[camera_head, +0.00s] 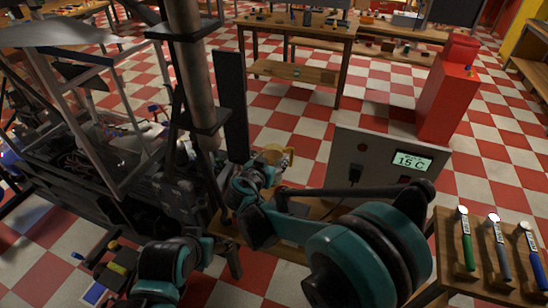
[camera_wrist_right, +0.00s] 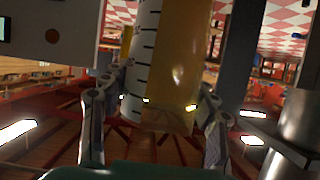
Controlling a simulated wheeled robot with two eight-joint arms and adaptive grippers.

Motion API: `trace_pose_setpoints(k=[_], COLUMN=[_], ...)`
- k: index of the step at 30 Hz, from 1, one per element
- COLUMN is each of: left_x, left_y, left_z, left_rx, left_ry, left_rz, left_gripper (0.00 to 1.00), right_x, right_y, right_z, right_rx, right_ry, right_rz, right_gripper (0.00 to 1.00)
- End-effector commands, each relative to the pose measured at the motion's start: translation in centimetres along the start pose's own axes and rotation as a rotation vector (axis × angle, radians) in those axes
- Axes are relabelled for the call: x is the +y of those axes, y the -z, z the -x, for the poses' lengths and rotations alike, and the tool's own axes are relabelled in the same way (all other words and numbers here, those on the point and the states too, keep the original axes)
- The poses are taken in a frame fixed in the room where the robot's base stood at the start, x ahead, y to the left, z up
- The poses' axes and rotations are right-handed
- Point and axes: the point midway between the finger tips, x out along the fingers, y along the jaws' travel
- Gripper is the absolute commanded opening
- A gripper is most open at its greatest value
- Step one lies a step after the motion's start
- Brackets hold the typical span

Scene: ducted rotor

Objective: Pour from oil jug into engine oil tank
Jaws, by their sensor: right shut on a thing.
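The oil jug (camera_head: 275,153) is yellow with a side handle and shows near the middle of the head view, partly hidden by my right gripper (camera_head: 262,172). In the right wrist view the jug (camera_wrist_right: 180,55) has a yellow body and a pale strip with dark scale marks. My right gripper (camera_wrist_right: 158,100) is shut on it, one finger on each side. Dark engine machinery (camera_head: 75,155) fills the left of the head view. I cannot pick out the oil tank or its opening.
A grey panel with a display (camera_head: 412,161) reading 15 C stands right of the jug. A wooden table with several coloured-handled tools (camera_head: 467,240) is at right. A thick vertical post (camera_head: 188,70) and dark uprights stand left of the jug.

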Motion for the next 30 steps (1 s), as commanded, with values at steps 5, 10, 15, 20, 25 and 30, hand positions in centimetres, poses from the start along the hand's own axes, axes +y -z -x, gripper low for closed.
trace_pose_setpoints(k=[5, 10, 15, 20, 25, 30], left_x=[0.0, 0.0, 0.0, 0.0, 0.0, 0.0], left_y=[-0.6, -1.1, -1.6, -2.1, -2.7, -3.3], left_z=[-0.8, -1.4, -2.2, -2.9, -3.7, -4.6], left_rx=[0.0, 0.0, 0.0, 0.0, 0.0, 0.0], left_ry=[0.0, 0.0, 0.0, 0.0, 0.0, 0.0], left_rz=[0.0, 0.0, 0.0, 0.0, 0.0, 0.0], left_gripper=[0.75, 0.75, 0.75, 0.75, 0.75, 0.75], right_x=[-0.1, -0.4, -0.5, -0.6, -0.7, -0.8], right_y=[-1.1, -2.2, -3.3, -4.3, -5.4, -6.4], right_z=[-0.5, -0.9, -1.4, -1.8, -2.3, -2.7], right_rx=[0.001, 0.001, 0.001, 0.001, 0.001, 0.002], right_ry=[0.033, 0.072, 0.103, 0.132, 0.162, 0.206], right_rz=[-0.083, -0.174, -0.249, -0.321, -0.396, -0.5], right_gripper=[0.12, 0.12, 0.12, 0.12, 0.12, 0.12])
